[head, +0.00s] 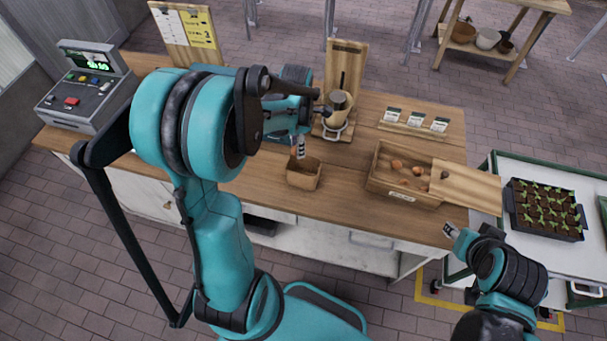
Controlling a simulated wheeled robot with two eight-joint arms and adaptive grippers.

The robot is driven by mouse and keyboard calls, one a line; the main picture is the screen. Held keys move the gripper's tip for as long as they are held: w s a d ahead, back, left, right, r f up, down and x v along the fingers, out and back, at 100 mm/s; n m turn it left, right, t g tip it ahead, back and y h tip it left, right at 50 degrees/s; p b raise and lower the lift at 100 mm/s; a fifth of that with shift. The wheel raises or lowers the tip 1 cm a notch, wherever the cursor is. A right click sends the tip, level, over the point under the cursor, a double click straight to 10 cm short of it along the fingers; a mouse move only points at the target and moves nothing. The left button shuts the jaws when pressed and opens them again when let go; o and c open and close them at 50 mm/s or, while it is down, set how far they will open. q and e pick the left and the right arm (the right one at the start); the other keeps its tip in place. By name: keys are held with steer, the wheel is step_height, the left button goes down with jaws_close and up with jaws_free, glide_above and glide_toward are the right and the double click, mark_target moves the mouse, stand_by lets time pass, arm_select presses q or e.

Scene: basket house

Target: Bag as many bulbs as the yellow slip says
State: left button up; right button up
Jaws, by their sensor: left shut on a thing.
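The yellow slip (203,30) is pinned on the board at the back left and shows a large 3. An open brown paper bag (304,176) stands upright near the table's front edge. My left gripper (299,153) points down at the bag's back rim, over its mouth. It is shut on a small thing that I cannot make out. Several brown bulbs (397,165) lie in the open wooden box (378,186). The bag's inside is mostly in shadow. My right gripper (450,230) is at the table's front right edge, away from the bag; its opening is too small to tell.
A wooden lid (468,187) sticks out from the box's right side. A wooden stand (344,70) with a metal cup is behind the bag. Seed packets (415,121) stand behind the box. A grey console (88,90) is at left, a seedling tray (544,210) at right.

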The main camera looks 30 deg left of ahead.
arm_select(q)
steer(key=f, duration=0.1)
steer(key=f+b, duration=0.1)
steer(key=f, duration=0.1)
steer(key=shift+w, duration=0.25)
steer(key=shift+s, duration=0.15)
steer(key=o, duration=1)
steer(key=shift+o, duration=0.2)
step_height(320, 180, up, 12)
steer(key=shift+r, duration=0.1)
